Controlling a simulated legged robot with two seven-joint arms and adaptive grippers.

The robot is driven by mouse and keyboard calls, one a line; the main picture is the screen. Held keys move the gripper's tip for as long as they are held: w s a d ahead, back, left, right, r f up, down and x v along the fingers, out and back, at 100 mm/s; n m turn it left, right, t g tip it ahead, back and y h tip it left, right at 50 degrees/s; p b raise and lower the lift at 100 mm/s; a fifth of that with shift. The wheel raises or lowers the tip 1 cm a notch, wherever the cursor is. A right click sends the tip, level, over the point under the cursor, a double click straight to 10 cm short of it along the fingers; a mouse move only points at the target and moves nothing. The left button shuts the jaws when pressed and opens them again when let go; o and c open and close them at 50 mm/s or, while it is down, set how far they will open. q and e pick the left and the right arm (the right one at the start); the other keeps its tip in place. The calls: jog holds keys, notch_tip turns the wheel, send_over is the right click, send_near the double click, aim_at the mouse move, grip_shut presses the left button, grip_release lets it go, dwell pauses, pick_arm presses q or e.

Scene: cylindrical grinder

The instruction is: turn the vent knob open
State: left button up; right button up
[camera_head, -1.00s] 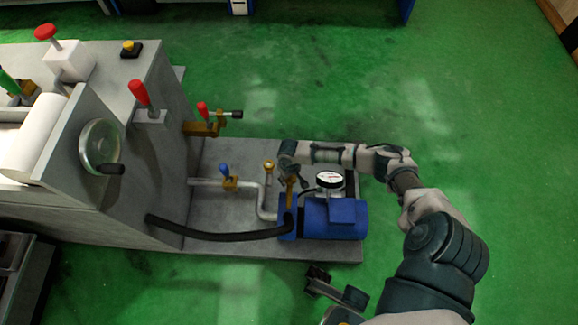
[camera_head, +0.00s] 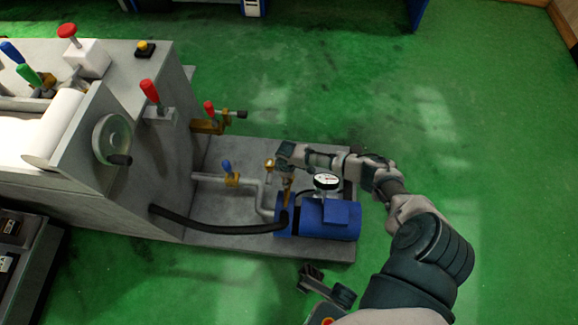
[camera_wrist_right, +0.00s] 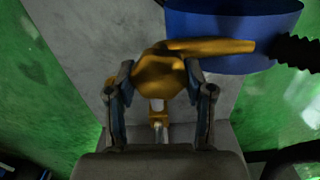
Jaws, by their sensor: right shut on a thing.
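The vent knob (camera_wrist_right: 158,72) is a rounded gold-coloured piece in the right wrist view, with a lever-like arm reaching right towards a blue body. My right gripper (camera_wrist_right: 160,82) is shut on it, with a finger on each side. In the head view my right gripper (camera_head: 287,174) is over the pump end, above a brass piece (camera_head: 285,194) and just right of a brass fitting (camera_head: 269,165). The gripper partly hides what it holds there.
A blue motor (camera_head: 330,220) with a white-faced gauge (camera_head: 326,181) stands close by my right gripper. A black hose (camera_head: 220,229) and a grey pipe with a blue-handled valve (camera_head: 231,180) run left to the grinder (camera_head: 155,185). Green floor is clear beyond the base plate.

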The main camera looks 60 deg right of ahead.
jog(key=n, duration=0.2)
jog(key=shift+s+d+f+n, duration=0.15)
jog(key=shift+s+n, duration=0.1)
jog(key=shift+n, duration=0.15)
jog(key=n, duration=0.2)
jog(key=shift+n, duration=1.4)
jog(key=shift+s+n, duration=0.1)
jog(key=shift+n, duration=0.2)
jog(key=shift+d, duration=0.1)
jog(key=o, duration=1.1)
jog(key=shift+o, duration=0.3)
jog(key=shift+w, duration=0.2)
